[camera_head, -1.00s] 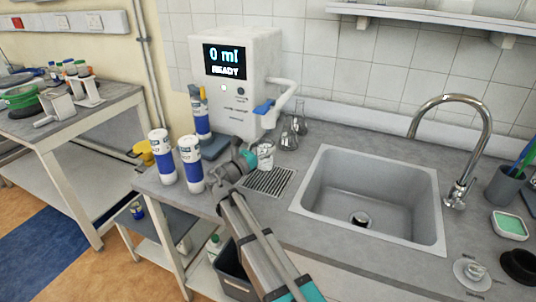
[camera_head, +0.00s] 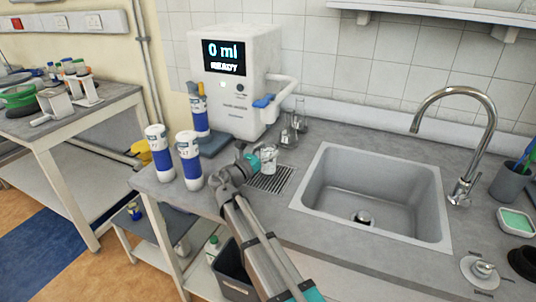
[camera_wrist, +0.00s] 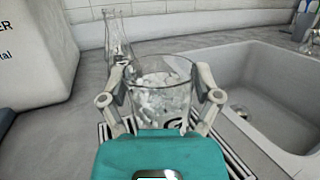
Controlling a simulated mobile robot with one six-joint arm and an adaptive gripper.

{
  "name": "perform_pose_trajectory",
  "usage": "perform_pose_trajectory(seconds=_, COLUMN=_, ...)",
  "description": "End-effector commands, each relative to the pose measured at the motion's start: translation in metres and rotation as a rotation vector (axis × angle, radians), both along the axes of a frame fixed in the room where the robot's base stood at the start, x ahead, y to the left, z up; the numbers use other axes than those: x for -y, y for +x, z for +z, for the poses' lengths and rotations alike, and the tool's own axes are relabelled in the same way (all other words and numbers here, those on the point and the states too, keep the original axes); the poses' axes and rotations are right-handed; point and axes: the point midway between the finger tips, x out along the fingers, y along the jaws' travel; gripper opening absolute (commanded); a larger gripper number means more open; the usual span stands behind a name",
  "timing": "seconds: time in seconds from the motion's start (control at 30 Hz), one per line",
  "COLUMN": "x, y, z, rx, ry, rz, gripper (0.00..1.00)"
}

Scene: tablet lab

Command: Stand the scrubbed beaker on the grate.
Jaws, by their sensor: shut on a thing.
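A clear glass beaker (camera_head: 268,157) with white foam-like patches on it is between the fingers of my gripper (camera_head: 254,160). The wrist view shows the beaker (camera_wrist: 163,92) upright, with a finger of my gripper (camera_wrist: 161,100) against each side. The slotted grate (camera_head: 270,179) lies in the counter left of the sink. The beaker is over the grate's far part. In the wrist view, bars of the grate (camera_wrist: 232,160) show at the lower right. The beaker's base is hidden by my gripper, so I cannot tell whether it touches the grate.
Glass flasks (camera_head: 289,136) stand just behind the beaker. A white dispenser (camera_head: 228,85) reading "0 ml READY" is at the back left. Blue-and-white bottles (camera_head: 189,160) stand left of my gripper. The sink (camera_head: 375,195) opens to the right.

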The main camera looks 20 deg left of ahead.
Motion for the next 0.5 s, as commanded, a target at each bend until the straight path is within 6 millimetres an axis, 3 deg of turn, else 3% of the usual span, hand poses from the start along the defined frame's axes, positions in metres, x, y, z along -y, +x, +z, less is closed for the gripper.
perform_pose_trajectory(seconds=0.5, x=-0.0003, y=-0.0002, z=-0.0054, rx=0.000, ry=0.000, rz=0.000, gripper=0.32)
